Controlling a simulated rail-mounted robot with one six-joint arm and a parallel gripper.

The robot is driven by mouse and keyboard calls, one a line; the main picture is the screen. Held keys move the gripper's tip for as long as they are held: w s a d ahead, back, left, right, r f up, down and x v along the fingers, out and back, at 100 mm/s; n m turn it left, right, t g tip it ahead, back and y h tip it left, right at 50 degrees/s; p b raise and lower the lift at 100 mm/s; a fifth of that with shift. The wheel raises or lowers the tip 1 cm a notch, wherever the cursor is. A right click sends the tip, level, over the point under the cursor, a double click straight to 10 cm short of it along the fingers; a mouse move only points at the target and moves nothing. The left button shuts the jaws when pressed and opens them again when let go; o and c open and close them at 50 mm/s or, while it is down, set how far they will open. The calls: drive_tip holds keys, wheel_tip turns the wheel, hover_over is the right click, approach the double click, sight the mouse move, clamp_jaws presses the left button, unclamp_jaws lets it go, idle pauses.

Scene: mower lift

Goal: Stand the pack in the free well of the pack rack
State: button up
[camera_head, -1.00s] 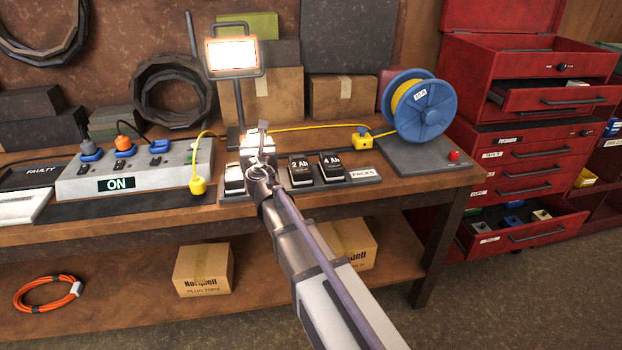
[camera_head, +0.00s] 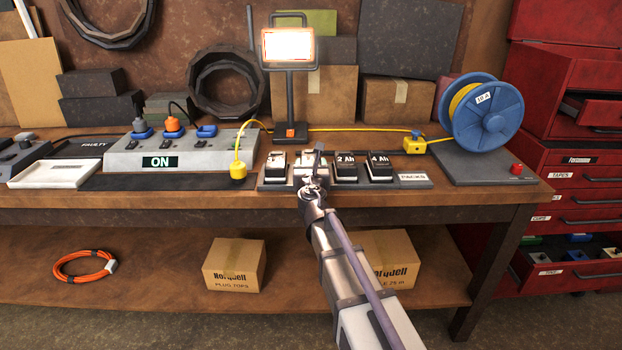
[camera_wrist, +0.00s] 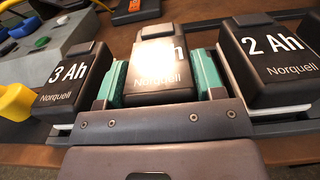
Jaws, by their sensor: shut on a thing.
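My gripper (camera_wrist: 160,85) is shut on a dark pack (camera_wrist: 155,62) with a white label reading "h" and "Norquell", one teal finger on each side. The pack is upright in the row of the pack rack (camera_head: 413,184), between the 3 Ah pack (camera_wrist: 72,72) and the 2 Ah pack (camera_wrist: 268,60). In the head view the held pack (camera_head: 312,167) is level with its neighbours and partly hidden by my gripper (camera_head: 313,182). Its base is hidden, so I cannot tell whether it rests on the well floor.
The 4 Ah pack (camera_head: 379,166) stands at the rack's right. A yellow plug (camera_head: 238,170) and the grey switched socket unit (camera_head: 180,157) lie left of the rack. A lamp (camera_head: 289,60) stands behind it. A blue cable reel (camera_head: 485,112) stands to the right.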

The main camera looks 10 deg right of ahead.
drive_tip(key=shift+f, duration=0.3)
drive_tip(key=o, duration=1.2)
drive_tip(key=shift+r, duration=0.1)
drive_tip(key=shift+r, duration=0.15)
drive_tip(key=s+a, duration=0.2)
drive_tip(key=s, duration=1)
